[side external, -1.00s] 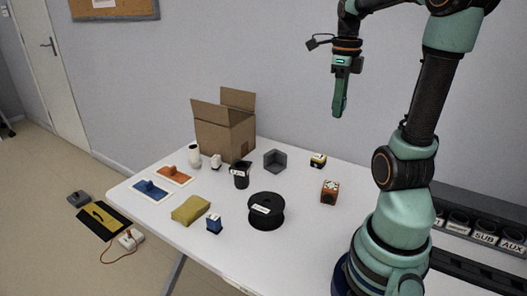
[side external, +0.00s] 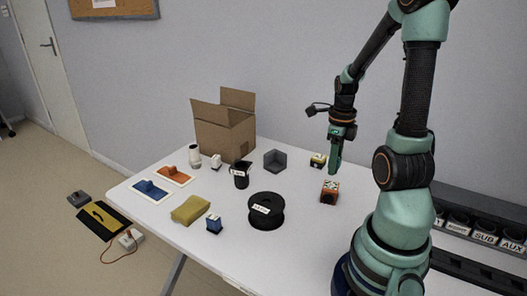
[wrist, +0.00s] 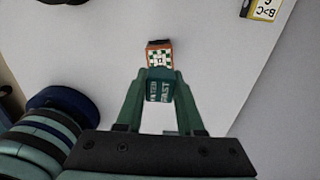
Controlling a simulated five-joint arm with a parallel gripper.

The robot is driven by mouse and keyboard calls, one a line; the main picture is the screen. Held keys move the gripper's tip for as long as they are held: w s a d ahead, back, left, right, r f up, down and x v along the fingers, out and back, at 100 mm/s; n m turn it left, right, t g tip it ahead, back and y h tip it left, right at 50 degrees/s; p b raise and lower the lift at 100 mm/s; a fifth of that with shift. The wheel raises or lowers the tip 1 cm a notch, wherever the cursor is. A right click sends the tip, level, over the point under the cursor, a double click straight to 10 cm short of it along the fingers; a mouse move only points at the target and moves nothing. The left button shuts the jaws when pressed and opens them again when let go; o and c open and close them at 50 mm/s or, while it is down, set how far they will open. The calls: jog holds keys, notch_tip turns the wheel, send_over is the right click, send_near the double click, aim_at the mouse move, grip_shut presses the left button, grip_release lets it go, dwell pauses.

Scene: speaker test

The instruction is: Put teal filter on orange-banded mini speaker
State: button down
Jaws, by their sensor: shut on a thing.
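The orange-banded mini speaker (side external: 329,192) is a small orange box with a patterned light top, upright on the white table. It also shows in the wrist view (wrist: 160,55), just beyond my fingertips. My gripper (side external: 335,170) points down and appears a little above the speaker in the side view. In the wrist view my gripper (wrist: 160,80) is shut on the teal filter (wrist: 159,90), a small dark teal block with pale lettering between the fingers. The filter overlaps the near edge of the speaker in that view; whether they touch I cannot tell. The filter hardly stands out in the side view.
A small yellow-banded box (side external: 318,160) stands behind the speaker and a grey corner block (side external: 275,160) farther left. A black spool (side external: 266,210), a dark jug (side external: 240,175) and a cardboard box (side external: 224,130) stand left. A labelled rack (side external: 470,228) is at right.

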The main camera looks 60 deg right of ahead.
jog(key=shift+f, duration=1.95)
jog(key=shift+f, duration=0.1)
jog(key=c, duration=0.5)
grip_release()
